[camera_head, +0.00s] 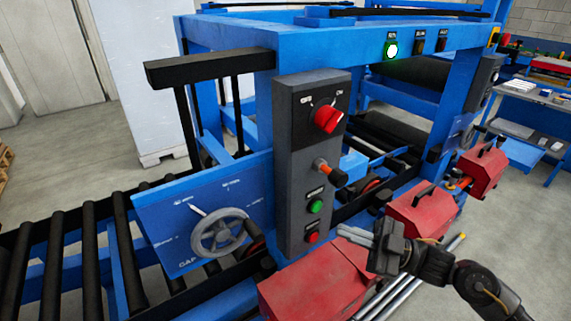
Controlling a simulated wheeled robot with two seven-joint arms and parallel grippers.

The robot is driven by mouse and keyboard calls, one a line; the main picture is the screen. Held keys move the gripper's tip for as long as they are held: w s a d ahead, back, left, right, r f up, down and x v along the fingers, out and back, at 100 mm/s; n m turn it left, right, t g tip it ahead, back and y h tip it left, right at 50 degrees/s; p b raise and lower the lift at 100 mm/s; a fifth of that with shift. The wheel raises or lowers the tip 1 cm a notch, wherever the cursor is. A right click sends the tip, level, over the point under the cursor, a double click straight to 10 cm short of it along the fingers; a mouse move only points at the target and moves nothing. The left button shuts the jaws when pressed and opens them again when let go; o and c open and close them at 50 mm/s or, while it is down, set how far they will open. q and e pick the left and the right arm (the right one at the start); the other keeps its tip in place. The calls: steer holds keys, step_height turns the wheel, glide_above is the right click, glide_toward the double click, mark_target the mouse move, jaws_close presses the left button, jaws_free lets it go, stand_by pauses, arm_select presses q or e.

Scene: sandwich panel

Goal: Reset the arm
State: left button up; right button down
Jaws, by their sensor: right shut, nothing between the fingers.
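My right gripper (358,234) is at the lower right, its arm coming in from the right edge. Its fingers are shut and empty and point left, toward the grey control box (297,180). The gripper is in front of the red covers and appears apart from the box. The box carries a red rotary switch (327,119), an orange-tipped lever (331,173), a green button (316,206) and a red button (312,237). My left gripper is not in view.
A blue machine frame (330,38) fills the middle, with a lit green lamp (391,50). A handwheel (221,233) sits on a blue panel (165,215) beside the roller conveyor (75,240). Red covers (310,281) lie below my gripper. Open floor (510,225) is at right.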

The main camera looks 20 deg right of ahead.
step_height(320, 180, down, 16)
steer(key=d+m+t+h, duration=0.2)
steer(key=m+t+h, duration=0.2)
steer(key=m+h, duration=0.95)
steer(key=s+a+f+m+g+h, duration=0.1)
steer(key=s+f+g+h, duration=0.3)
steer(key=s, duration=0.5)
steer(key=s+f+m+g+h, duration=0.1)
steer(key=s+f+m+g, duration=0.1)
steer(key=s+f+g, duration=0.5)
step_height(320, 180, down, 26)
steer(key=s+b, duration=0.2)
steer(key=s, duration=0.1)
steer(key=s+d+f+g+b, duration=0.1)
steer(key=s+d+f+g, duration=0.1)
steer(key=s+f, duration=1.4)
step_height(320, 180, down, 3)
steer(key=shift+s+d+f+n, duration=0.1)
steer(key=shift+s+d+n, duration=0.2)
steer(key=shift+d+n, duration=0.15)
